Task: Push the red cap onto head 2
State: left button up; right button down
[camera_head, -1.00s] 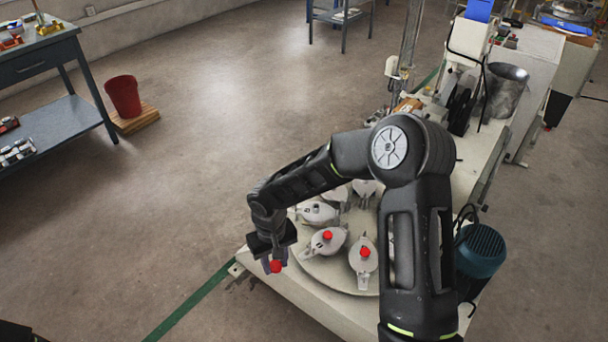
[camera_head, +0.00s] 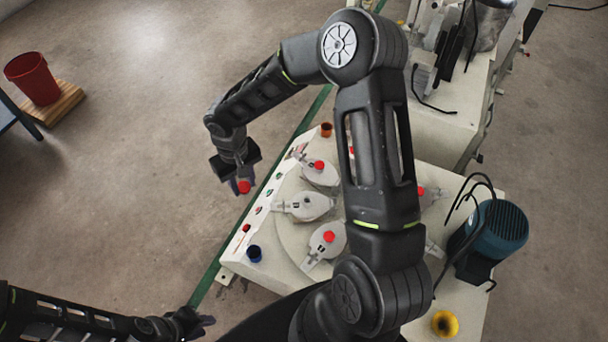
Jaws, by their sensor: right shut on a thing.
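My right gripper (camera_head: 242,182) is shut on a red cap (camera_head: 244,187) in the head view, held at the left edge of the white machine. Grey-white heads sit on a round turntable (camera_head: 288,232). The nearest to the gripper, a head with no red cap on top (camera_head: 303,207), is to its right and slightly lower. The head above it (camera_head: 318,175) and the head below it (camera_head: 322,246) each carry a red cap. I cannot read which head is number 2. My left gripper (camera_head: 203,322) is at the lower left, away from the heads; its jaws are unclear.
A panel (camera_head: 240,262) with small buttons runs along the machine's left edge. A teal motor (camera_head: 500,230) is at right. My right arm hides part of the turntable.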

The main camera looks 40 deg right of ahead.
jog(key=shift+s, duration=0.1)
jog(key=s+d+f+n+b, duration=0.2)
jog(key=d+f+n+b, duration=0.3)
jog(key=d+f+b, duration=1.1)
jog(key=d+b, duration=0.3)
jog(key=b, duration=0.3)
jog(key=shift+d+f+b, duration=0.2)
jog(key=shift+f+b, duration=0.15)
jog(key=shift+b, duration=0.05)
jog(key=shift+f, duration=0.15)
